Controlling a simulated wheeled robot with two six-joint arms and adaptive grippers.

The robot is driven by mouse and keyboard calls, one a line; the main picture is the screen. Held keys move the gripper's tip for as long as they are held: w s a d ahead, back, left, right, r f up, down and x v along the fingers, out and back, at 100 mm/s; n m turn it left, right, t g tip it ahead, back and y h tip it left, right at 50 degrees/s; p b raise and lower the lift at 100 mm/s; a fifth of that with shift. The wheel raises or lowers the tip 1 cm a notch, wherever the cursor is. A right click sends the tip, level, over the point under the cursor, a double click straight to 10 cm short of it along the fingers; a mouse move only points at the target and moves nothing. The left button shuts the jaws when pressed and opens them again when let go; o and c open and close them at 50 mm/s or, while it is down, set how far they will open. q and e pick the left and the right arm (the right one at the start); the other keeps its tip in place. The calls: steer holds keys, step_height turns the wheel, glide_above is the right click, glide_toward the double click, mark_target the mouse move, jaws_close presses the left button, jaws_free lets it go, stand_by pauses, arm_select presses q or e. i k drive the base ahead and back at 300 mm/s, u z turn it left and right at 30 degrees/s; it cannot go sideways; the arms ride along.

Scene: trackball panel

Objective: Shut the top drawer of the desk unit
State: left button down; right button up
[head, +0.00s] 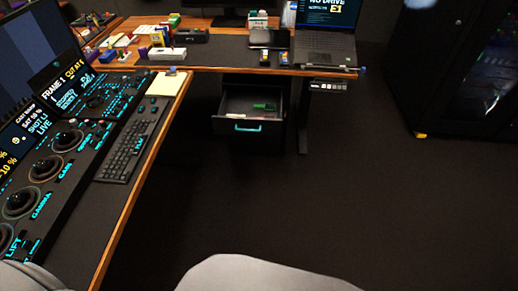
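The desk unit (270,142) is a dark drawer cabinet under the far desk, in the upper middle of the head view. Its top drawer (239,107) is pulled open toward me and has a cyan handle (248,128) on its front. A green item (264,107) and some small pale items lie inside. The lower part of the unit is dark and hard to make out. Neither of my grippers is in view.
The far desk (225,68) overhangs the drawer unit. On the left, a second desk (112,240) carries a trackball panel (55,185) and a keyboard (133,145). A desk leg (303,125) stands right of the drawer. A black cabinet (455,65) stands far right. The floor between is clear.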

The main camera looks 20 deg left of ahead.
mark_target(236, 99)
steer(key=u, duration=0.85)
steer(key=k, duration=0.1)
steer(key=z, duration=1.9)
steer(key=i, duration=1.55)
steer(key=u, duration=0.85)
